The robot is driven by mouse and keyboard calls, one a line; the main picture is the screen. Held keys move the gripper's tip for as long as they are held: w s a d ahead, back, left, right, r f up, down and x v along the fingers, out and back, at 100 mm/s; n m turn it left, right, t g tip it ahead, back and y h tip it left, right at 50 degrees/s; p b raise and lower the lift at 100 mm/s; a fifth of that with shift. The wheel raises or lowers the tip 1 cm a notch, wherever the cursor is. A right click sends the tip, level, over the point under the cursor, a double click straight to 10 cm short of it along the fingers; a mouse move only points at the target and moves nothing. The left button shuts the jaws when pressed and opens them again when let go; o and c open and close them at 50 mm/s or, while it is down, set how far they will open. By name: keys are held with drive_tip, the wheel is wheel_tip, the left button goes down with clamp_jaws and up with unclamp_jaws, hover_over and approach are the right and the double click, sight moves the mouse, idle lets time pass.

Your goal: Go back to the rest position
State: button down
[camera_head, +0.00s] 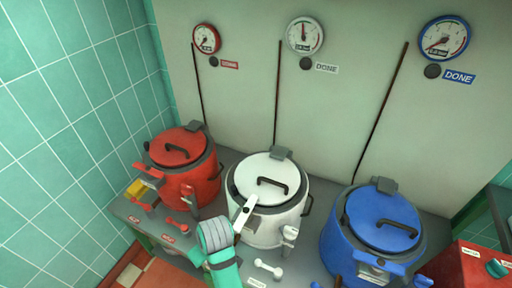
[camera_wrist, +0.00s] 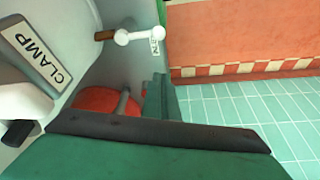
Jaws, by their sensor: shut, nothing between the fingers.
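My gripper (camera_wrist: 165,140) shows in the wrist view as a green shape with a dark edge across the bottom; it is shut and empty. In the head view my arm comes in at the bottom, its teal and grey end in front of the white kettle (camera_head: 262,226), near that kettle's clamp handle (camera_head: 243,213). Whether they touch cannot be told. In the wrist view a "CLAMP" label (camera_wrist: 36,58) is close at the left, and a small white lever (camera_wrist: 138,36) is above. The fingertips are not clear in the head view.
The red kettle (camera_head: 190,182) stands left and the blue kettle (camera_head: 372,238) right on a grey bench (camera_head: 225,160). Gauges (camera_head: 305,35) hang on the wall behind. A red box (camera_head: 470,268) is at the lower right. Tiled floor (camera_wrist: 260,110) is open in the wrist view.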

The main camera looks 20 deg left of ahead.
drive_tip(key=shift+a, duration=0.1)
drive_tip(key=s+d+f+m+t, duration=0.25)
drive_tip(key=d+m+t, duration=0.25)
drive_tip(key=d+m, duration=0.3)
drive_tip(key=s+d+f+m+t, duration=0.1)
drive_tip(key=s+d+m+t, duration=0.4)
drive_tip(key=d, duration=0.5)
drive_tip(key=s+d+r+m+t+h, duration=0.1)
drive_tip(key=s+d+r+t+h, duration=0.1)
drive_tip(key=s+d+r, duration=0.2)
drive_tip(key=s+d+r+t+h, duration=0.1)
drive_tip(key=s+d+r+t, duration=0.1)
drive_tip(key=s+d+r, duration=0.3)
drive_tip(key=d, duration=0.4)
drive_tip(key=shift+m+h, duration=0.4)
